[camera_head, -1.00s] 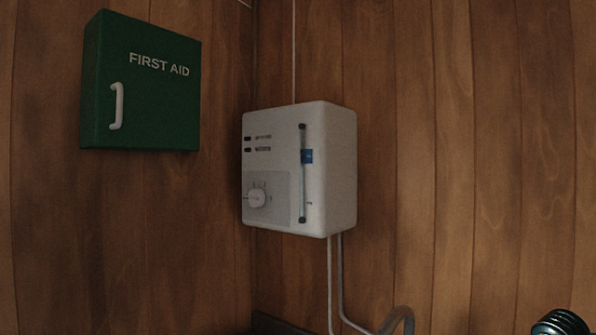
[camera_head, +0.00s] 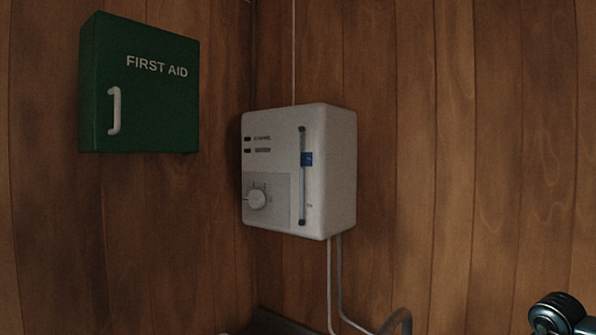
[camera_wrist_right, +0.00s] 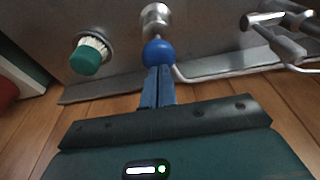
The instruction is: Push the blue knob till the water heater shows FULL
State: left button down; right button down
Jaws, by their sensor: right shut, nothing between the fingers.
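The white water heater (camera_head: 330,170) hangs on the wood wall in the head view. Its front has a dial (camera_head: 256,199) and a vertical gauge (camera_head: 302,190) with a blue marker (camera_head: 307,159) in its upper part. The lettering is too small to read. In the right wrist view the round blue knob (camera_wrist_right: 158,52) sits at the end of a silver stem (camera_wrist_right: 155,16). My right gripper (camera_wrist_right: 158,72) is shut and empty, its blue fingertips at the knob's near side. I cannot tell whether they touch it. My left gripper is out of view.
A green first aid box (camera_head: 150,100) hangs left of the heater. Pipes (camera_head: 331,285) run down below the heater. In the wrist view a green-capped fitting (camera_wrist_right: 88,55) stands left of the knob and metal pipework (camera_wrist_right: 285,22) lies to the right.

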jog(key=shift+f+b, duration=1.35)
jog(key=shift+f, duration=0.95)
notch_tip(320, 180, up, 5)
jog(key=p, duration=0.4)
jog(key=shift+f, duration=0.15)
jog(key=shift+r, duration=0.85)
notch_tip(320, 180, up, 4)
jog(key=shift+r, duration=0.15)
jog(key=shift+s, duration=0.1)
